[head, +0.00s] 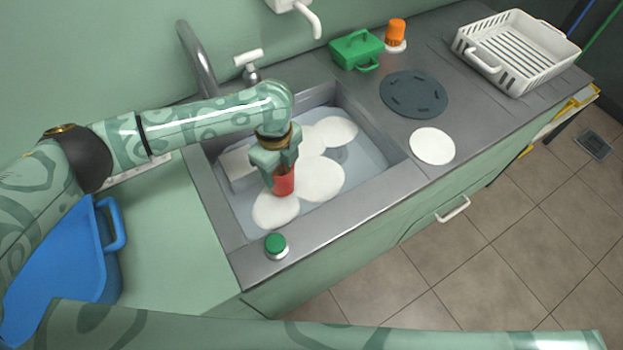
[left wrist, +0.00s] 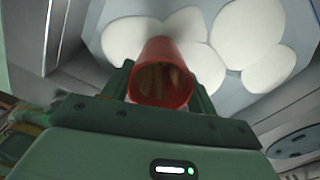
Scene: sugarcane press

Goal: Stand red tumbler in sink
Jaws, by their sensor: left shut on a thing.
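The red tumbler (head: 284,182) is between the fingers of my left gripper (head: 277,165), which is shut on it, over the sink (head: 237,211). In the left wrist view the red tumbler (left wrist: 162,80) shows its open mouth toward the camera, between the two fingers of my left gripper (left wrist: 165,88). In the head view its lower end overlaps the white discs in the sink. I cannot tell whether it touches the sink floor. My right gripper is not in view.
Several white discs (head: 322,180) lie in the sink; another white disc (head: 432,146) lies on the counter. A green-topped item (head: 276,244) stands on the front rim. A green box (head: 357,50), orange-topped bottle (head: 396,34), white basket (head: 514,50) and blue bin (head: 65,265) stand around.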

